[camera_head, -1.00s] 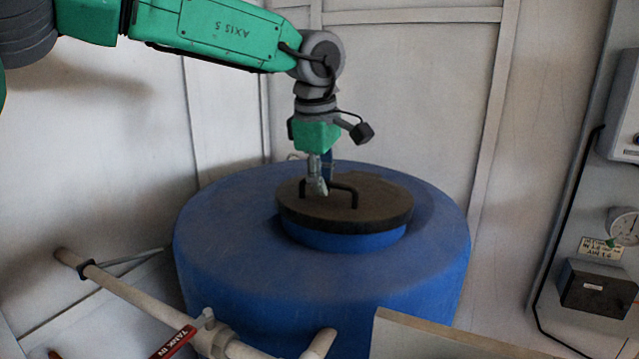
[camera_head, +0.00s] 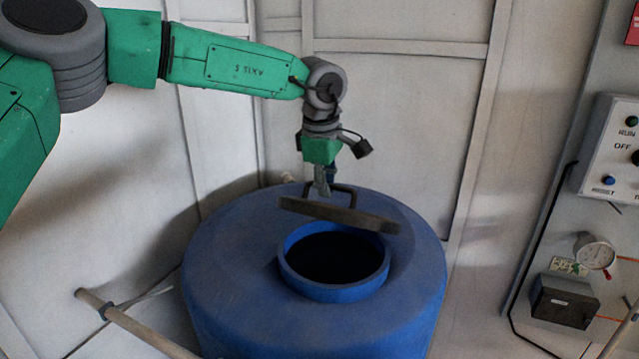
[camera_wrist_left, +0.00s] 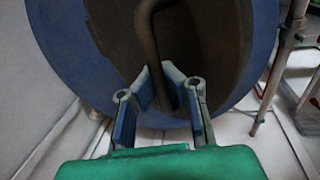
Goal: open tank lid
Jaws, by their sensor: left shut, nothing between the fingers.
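The dark round lid (camera_head: 365,219) is raised off the blue tank (camera_head: 225,275) and hangs tilted, its right side lower, above the opening's far side. The tank's round opening (camera_head: 335,258) is uncovered and dark inside. My left gripper (camera_head: 322,182) points down at the left part of the lid's black handle (camera_head: 349,189). It is shut; how the handle sits against the fingers is hard to tell. In the left wrist view, the fingertips (camera_wrist_left: 168,85) are at the handle (camera_wrist_left: 147,35), with the lid (camera_wrist_left: 215,50) behind. My right gripper is out of view.
A pale pipe (camera_head: 135,327) runs in front of the tank at lower left. Panelled walls stand close behind. On the right wall are a control box (camera_head: 612,150), a gauge (camera_head: 594,255) and a dark box (camera_head: 563,300).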

